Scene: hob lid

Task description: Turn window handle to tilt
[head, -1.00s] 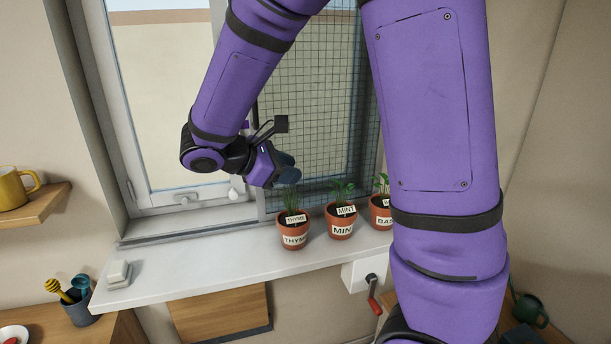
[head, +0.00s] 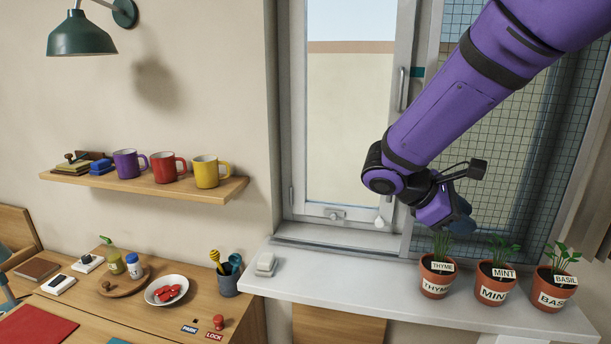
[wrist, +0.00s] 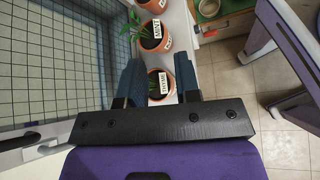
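The window (head: 350,130) has a pale frame. A slim grey handle (head: 403,90) stands upright on the right side of its sash, left of my arm. My gripper (head: 460,220) is lower and to the right of it, in front of the mesh panel and just above the herb pots, apart from the handle. In the wrist view the two blue fingers of my gripper (wrist: 158,62) are spread with nothing held. The thyme pot (wrist: 160,85) shows beyond the gap between them. I cannot clearly make out the handle in the wrist view.
Thyme (head: 437,280), mint (head: 494,286) and basil (head: 552,290) pots stand on the white sill (head: 400,308) under my gripper. A shelf with mugs (head: 140,186) is at left.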

